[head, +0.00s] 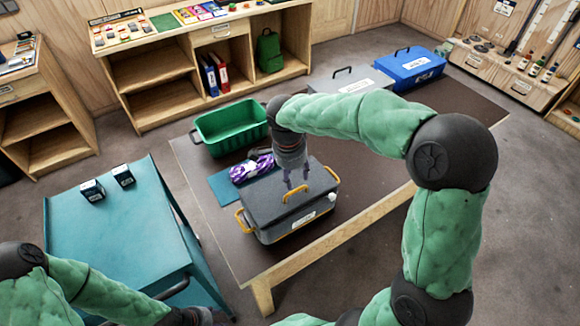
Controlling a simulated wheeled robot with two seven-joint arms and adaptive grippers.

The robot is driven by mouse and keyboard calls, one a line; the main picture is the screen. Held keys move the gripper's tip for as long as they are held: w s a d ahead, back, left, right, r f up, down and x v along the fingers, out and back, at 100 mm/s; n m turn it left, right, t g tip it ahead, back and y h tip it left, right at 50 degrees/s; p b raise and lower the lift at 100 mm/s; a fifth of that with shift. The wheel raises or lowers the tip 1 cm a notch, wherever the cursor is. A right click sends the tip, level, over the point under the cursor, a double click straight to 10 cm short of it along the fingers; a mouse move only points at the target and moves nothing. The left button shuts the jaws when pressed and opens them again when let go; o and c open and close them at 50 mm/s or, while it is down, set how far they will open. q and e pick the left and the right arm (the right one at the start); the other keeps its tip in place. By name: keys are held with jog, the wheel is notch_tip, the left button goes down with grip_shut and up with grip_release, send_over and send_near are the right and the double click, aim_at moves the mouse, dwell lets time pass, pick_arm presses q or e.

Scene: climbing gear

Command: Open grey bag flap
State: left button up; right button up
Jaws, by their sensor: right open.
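The grey bag (272,207) is a dark grey box-shaped case with yellow handles, near the front edge of the low brown table. I cannot tell whether the fingers touch the handle. My left arm comes in at the bottom left, and only the dark start of my left gripper (190,318) shows at the bottom edge. Its fingers are out of view.
A green bin (228,126) and a purple rope bundle (249,168) on a blue mat (223,187) sit behind the bag. Another grey case (345,80) and a blue case (410,67) stand at the far end. A teal cart (110,235) with two small boxes is at left.

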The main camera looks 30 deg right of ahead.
aim_at(296, 191)
jog(key=f, duration=0.3)
jog(key=f+b, duration=0.1)
jog(key=f, duration=0.2)
jog(key=d+f, duration=0.1)
jog(key=f, duration=0.2)
jog(key=shift+w+f+b, duration=0.1)
jog(key=shift+f+b, duration=0.2)
jog(key=shift+b, duration=0.1)
grip_shut()
